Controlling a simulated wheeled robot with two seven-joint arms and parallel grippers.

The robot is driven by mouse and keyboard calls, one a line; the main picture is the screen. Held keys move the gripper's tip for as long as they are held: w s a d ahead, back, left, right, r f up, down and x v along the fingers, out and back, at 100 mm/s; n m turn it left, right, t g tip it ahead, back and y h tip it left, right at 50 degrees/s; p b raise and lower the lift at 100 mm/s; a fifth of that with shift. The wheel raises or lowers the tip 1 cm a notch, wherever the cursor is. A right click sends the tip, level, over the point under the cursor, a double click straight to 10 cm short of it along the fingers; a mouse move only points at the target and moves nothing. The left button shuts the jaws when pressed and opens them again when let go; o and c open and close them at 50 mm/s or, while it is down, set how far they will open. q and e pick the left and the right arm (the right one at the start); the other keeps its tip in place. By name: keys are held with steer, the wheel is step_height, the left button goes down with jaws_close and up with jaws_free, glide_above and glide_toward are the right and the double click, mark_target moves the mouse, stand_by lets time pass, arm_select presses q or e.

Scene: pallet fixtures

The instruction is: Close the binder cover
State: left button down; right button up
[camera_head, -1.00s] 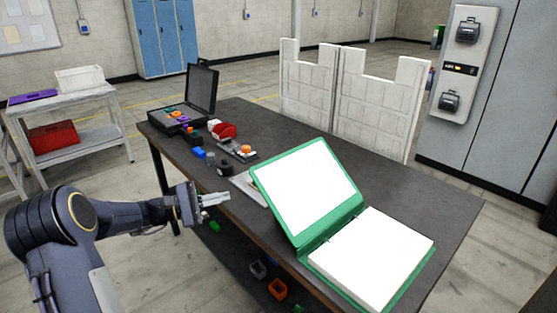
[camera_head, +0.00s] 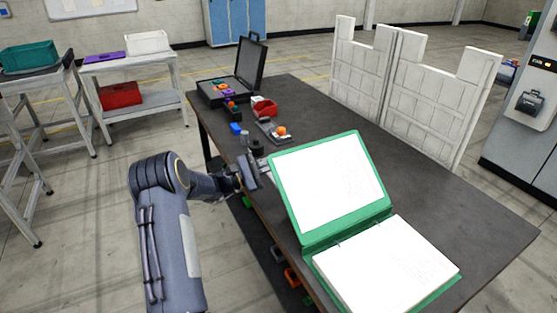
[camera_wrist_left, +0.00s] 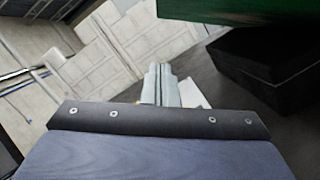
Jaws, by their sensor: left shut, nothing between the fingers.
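A green binder (camera_head: 319,244) lies open on the dark table, with white pages (camera_head: 388,265) on its near right part. Its cover (camera_head: 330,185) stands tilted up, with a white sheet on its inner face. My left gripper (camera_head: 268,176) is just left of the raised cover, over the table's left edge. In the left wrist view its fingers (camera_wrist_left: 161,85) are together and empty, and a green surface (camera_wrist_left: 240,8), likely the cover, shows at the top. I cannot tell whether the gripper touches the cover. My right gripper is not in view.
The table (camera_head: 470,210) is clear to the right of the binder. Behind the cover are an orange item (camera_head: 281,131), a red bin (camera_head: 264,108) and an open black case (camera_head: 238,86). White panels (camera_head: 410,90) stand beyond the table. Carts stand at left.

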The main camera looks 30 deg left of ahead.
mark_target(301, 151)
arm_select(q)
steer(key=w+d+r+p, duration=0.1)
steer(key=d, duration=0.1)
steer(key=w+d+r+p, duration=0.1)
steer(key=w+d, duration=0.1)
steer(key=w+d+r+p, duration=0.1)
steer(key=d+r, duration=0.1)
steer(key=shift+w+p, duration=0.25)
steer(key=shift+p, duration=0.1)
steer(key=shift+s+d+r, duration=0.2)
steer(key=shift+d+r, duration=0.05)
steer(key=shift+r, duration=0.05)
